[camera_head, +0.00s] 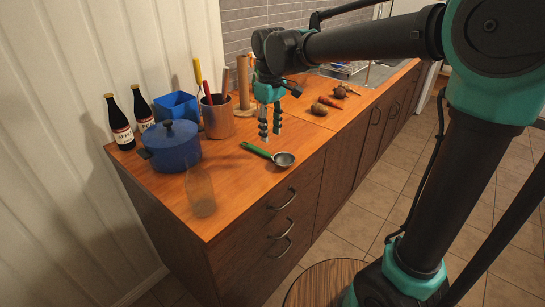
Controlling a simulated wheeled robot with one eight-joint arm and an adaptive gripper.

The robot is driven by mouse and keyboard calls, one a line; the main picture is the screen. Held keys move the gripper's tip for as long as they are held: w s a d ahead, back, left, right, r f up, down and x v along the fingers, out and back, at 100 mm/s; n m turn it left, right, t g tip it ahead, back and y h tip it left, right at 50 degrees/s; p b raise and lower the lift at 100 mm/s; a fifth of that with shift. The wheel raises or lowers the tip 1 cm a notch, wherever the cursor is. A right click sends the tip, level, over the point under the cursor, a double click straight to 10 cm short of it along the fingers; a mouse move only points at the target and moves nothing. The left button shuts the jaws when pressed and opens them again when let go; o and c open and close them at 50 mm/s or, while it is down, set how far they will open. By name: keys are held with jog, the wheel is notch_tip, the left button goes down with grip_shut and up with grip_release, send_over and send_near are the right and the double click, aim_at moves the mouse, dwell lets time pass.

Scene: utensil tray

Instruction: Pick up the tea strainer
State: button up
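The tea strainer (257,150) has a green handle and a round metal bowl. It lies on the wooden counter (243,185) near the front edge, with its handle pointing back left and its bowl toward the front right. My gripper (270,138) points down above the counter, behind the strainer in the picture and apart from it. Its two dark fingers are spread with a gap between them, and nothing shows in the gap.
A blue pot (172,150), a clear glass bottle (200,190), dark bottles (120,122), a blue container (177,106) and a utensil holder (218,120) stand at left. Several brown items (320,109) lie at right. Counter around the strainer is clear.

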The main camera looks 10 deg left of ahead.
aim_at(272, 156)
jog(key=f, duration=0.8)
jog(key=shift+d+f, duration=0.1)
jog(key=shift+d, duration=0.15)
grip_shut()
